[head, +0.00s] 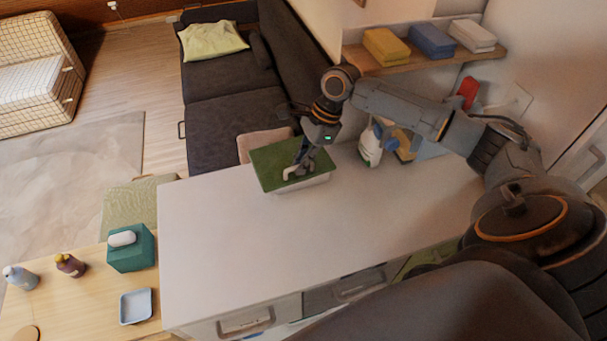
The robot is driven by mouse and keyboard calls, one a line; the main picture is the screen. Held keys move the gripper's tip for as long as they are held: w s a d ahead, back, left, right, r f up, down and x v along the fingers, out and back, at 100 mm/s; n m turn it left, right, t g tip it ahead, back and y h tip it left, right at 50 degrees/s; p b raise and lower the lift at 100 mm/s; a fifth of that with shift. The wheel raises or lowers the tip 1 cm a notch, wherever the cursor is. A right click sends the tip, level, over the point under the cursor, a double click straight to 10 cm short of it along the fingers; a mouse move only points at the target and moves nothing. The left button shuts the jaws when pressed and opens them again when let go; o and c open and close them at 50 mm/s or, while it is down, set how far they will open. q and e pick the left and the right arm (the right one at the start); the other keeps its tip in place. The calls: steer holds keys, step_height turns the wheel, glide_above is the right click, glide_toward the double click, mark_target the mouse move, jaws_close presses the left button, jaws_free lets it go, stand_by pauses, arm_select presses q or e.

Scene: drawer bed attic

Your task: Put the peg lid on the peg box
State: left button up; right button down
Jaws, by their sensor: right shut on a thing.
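The peg lid (268,164) is a flat green rectangle in the head view, near the far edge of the white counter. My right gripper (297,171) comes down on it from above and is shut on it near its middle. The white peg box (308,184) shows below the lid's front and right edges. The lid covers the box's top, and I cannot tell whether it rests on the rim or hangs just above it. The box's inside is hidden. My left gripper is not in view.
The white counter (235,250) is clear in front of the box. A spray bottle (369,148) stands to its right by the wall. A shelf (430,63) with folded cloths is above. A lower wooden table (85,300) holds a tissue box (131,252), bottles and a tray (136,307).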

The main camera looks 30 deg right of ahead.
mark_target(291, 157)
steer(key=shift+m, duration=0.5)
steer(key=w+d, duration=0.4)
steer(key=shift+w+d+r, duration=0.15)
steer(key=shift+w+r, duration=0.1)
steer(key=shift+w, duration=0.05)
steer(key=f+b, duration=0.2)
steer(key=b, duration=0.1)
steer(key=shift+d, duration=0.1)
steer(key=shift+r+p, duration=0.2)
steer(key=shift+p, duration=0.55)
steer(key=shift+f, duration=0.4)
steer(key=shift+p, duration=1.7)
steer(key=shift+w+f+p, duration=0.1)
steer(key=shift+f+p, duration=0.65)
steer(key=shift+p, duration=0.25)
stand_by(0.9)
steer(key=c, duration=1.4)
jaws_free()
steer(key=shift+o, duration=0.2)
